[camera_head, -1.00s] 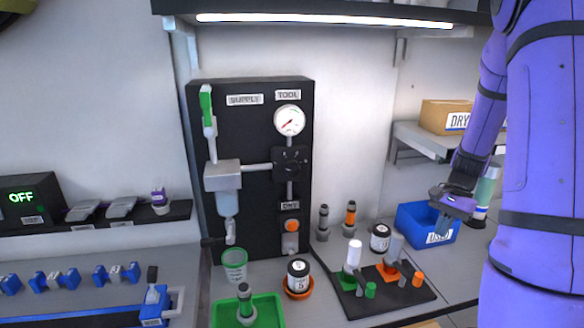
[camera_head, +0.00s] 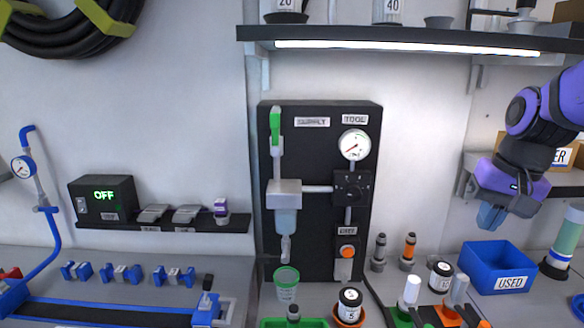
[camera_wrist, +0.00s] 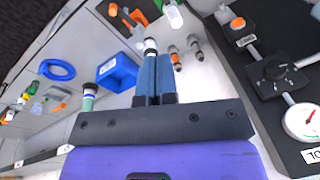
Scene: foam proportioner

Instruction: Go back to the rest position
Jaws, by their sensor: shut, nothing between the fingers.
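My gripper (camera_head: 492,215) hangs at the right of the head view, above and near the blue bin labelled USED (camera_head: 497,268). Its blue fingers point down, are shut together and hold nothing. In the wrist view the shut fingers (camera_wrist: 154,75) show in the middle, with the blue bin (camera_wrist: 117,72) to their left. The fingers are apart from the bin and from the bench.
A black panel (camera_head: 322,240) with a gauge (camera_head: 354,144) stands on the wall left of my gripper. A lit shelf (camera_head: 400,44) runs above.

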